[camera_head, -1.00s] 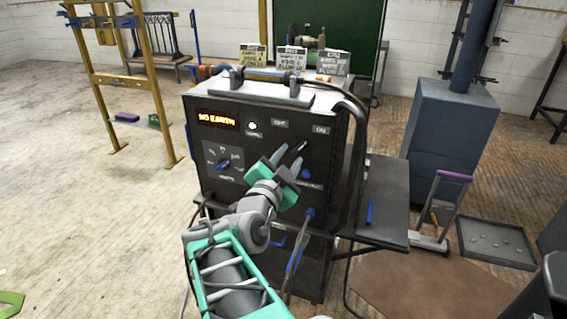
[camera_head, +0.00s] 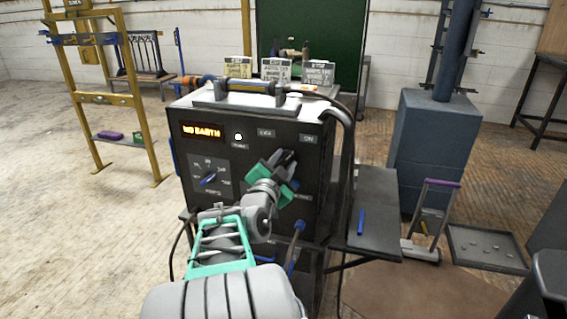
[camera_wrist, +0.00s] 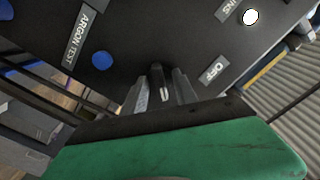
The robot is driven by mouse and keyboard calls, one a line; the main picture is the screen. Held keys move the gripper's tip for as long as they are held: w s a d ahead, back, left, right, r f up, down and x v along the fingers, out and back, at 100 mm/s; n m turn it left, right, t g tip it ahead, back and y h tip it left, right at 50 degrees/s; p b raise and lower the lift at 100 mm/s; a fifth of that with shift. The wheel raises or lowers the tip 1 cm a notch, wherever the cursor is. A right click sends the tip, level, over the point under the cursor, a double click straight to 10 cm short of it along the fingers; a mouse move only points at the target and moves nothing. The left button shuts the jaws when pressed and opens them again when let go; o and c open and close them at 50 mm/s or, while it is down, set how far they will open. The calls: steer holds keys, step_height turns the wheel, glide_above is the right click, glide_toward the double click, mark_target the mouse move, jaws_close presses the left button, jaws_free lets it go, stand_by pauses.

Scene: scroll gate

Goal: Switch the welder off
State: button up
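The welder (camera_head: 225,151) is a black cabinet with a lit orange display reading "NO EARTH", a glowing white lamp (camera_head: 238,137), an OFF label (camera_head: 265,132) and an ON label (camera_head: 309,139). My gripper (camera_head: 284,160) is at the front panel, below and between these labels, hiding the switch in the head view. In the wrist view, the dark switch lever (camera_wrist: 157,78) with a pale tip lies between my two grey fingers (camera_wrist: 160,92). The fingers are spread around it; contact is unclear. The OFF label (camera_wrist: 212,71) and lit lamp (camera_wrist: 250,17) are to the right.
A selector dial (camera_head: 208,178) is left of my gripper. A cable plug (camera_head: 299,226) sits low on the panel. A torch (camera_head: 246,86) lies across the welder's top in front of several small signs. A dark side shelf (camera_head: 375,205) stands at the right.

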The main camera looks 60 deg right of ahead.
steer(key=shift+c, duration=0.5)
jaws_close()
steer(key=shift+n, duration=0.3)
steer(key=n+b, duration=0.1)
steer(key=n, duration=0.1)
steer(key=shift+f+n, duration=0.1)
steer(key=shift+n, duration=0.3)
steer(key=n, duration=0.8)
steer(key=shift+s, duration=0.1)
steer(key=shift+n+p, duration=0.85)
steer(key=shift+n, duration=1.45)
